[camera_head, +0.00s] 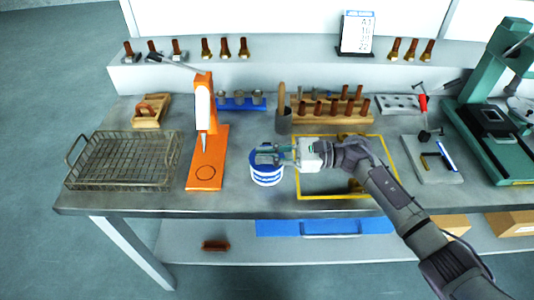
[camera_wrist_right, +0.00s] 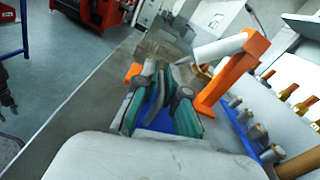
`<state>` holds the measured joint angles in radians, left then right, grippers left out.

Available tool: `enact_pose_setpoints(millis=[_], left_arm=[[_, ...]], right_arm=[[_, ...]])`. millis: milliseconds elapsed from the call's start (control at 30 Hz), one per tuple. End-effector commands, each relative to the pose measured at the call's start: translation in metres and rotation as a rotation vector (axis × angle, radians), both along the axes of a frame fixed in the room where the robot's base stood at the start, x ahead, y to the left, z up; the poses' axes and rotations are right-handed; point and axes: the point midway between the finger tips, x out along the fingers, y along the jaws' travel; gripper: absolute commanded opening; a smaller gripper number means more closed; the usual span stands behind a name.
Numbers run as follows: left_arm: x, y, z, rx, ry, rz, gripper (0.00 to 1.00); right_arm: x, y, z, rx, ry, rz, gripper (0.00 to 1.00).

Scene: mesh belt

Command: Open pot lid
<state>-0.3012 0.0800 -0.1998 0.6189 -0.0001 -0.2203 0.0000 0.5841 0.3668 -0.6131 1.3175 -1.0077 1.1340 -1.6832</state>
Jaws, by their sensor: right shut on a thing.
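A small round blue and white pot (camera_head: 267,176) stands near the front edge of the workbench, right of the orange press. My right gripper (camera_head: 271,154) reaches in from the right over the pot's top and is shut on the lid. The fingers hide most of the lid, so I cannot tell whether it is raised off the pot. In the right wrist view, the green-padded fingers (camera_wrist_right: 163,100) are close together, with blue of the pot or lid (camera_wrist_right: 155,118) beneath and between them.
A wire basket (camera_head: 123,160) lies on the left of the workbench. The orange press (camera_head: 206,150) stands just left of the pot. A yellow frame (camera_head: 312,196) lies under my right arm.

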Motion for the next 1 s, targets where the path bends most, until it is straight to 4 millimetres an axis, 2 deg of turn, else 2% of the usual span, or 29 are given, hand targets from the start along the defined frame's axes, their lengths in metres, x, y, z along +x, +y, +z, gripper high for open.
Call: enact_pose_setpoints(millis=[567,1000], left_arm=[[0.000,0.000,-0.007,0.000,-0.001,0.000,0.40],[0.001,-0.001,-0.033,0.000,-0.002,0.000,0.40]], right_arm=[[0.005,-0.001,0.006,0.001,0.059,-0.007,0.00],[0.023,-0.002,0.026,0.003,0.411,-0.008,0.00]])
